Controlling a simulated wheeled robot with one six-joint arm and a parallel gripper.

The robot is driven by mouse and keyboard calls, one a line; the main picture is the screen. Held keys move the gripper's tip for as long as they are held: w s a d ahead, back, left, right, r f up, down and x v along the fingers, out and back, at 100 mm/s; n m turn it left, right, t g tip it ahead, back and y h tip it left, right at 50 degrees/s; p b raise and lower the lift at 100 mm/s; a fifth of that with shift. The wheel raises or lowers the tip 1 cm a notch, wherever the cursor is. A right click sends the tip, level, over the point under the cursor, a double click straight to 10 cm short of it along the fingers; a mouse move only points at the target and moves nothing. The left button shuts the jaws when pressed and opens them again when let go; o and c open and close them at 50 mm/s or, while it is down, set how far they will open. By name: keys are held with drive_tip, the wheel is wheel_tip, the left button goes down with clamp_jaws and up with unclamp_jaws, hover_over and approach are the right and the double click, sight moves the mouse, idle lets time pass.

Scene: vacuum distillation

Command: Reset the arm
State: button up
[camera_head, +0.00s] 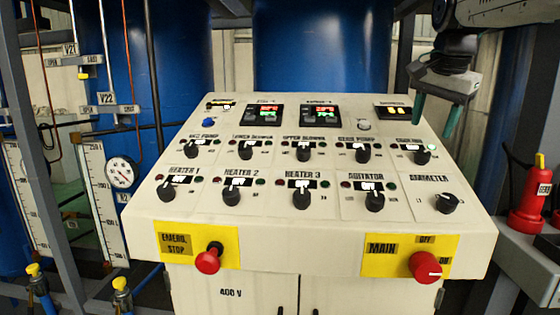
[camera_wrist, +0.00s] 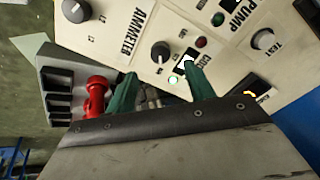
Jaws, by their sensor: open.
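My gripper (camera_head: 439,110) hangs at the upper right in the head view, in front of the back wall and above the right side of the control panel (camera_head: 235,212). Its two green fingers are apart, with nothing between them. In the wrist view my gripper (camera_wrist: 155,88) shows its green fingers spread over the panel's right edge. My arm comes in from the top right corner of the head view.
The panel carries several black knobs, a red emergency stop (camera_head: 208,261) and a red main switch (camera_head: 425,266). A red device (camera_head: 530,205) stands on a grey shelf at the right. Blue tanks (camera_head: 322,45), pipes and a pressure gauge (camera_head: 121,172) stand behind and left.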

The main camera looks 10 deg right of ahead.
drive_tip(key=s+a+f+n+g, duration=0.1)
drive_tip(key=s+a+f+n, duration=0.5)
drive_tip(key=s+f, duration=0.5)
drive_tip(key=s+a+f+n+g+y, duration=0.1)
drive_tip(key=s+a+f+n, duration=0.6)
drive_tip(key=s+f, duration=0.5)
drive_tip(key=shift+s+a+g+y, duration=0.3)
drive_tip(key=shift+s+a, duration=0.4)
drive_tip(key=shift+a, duration=0.45)
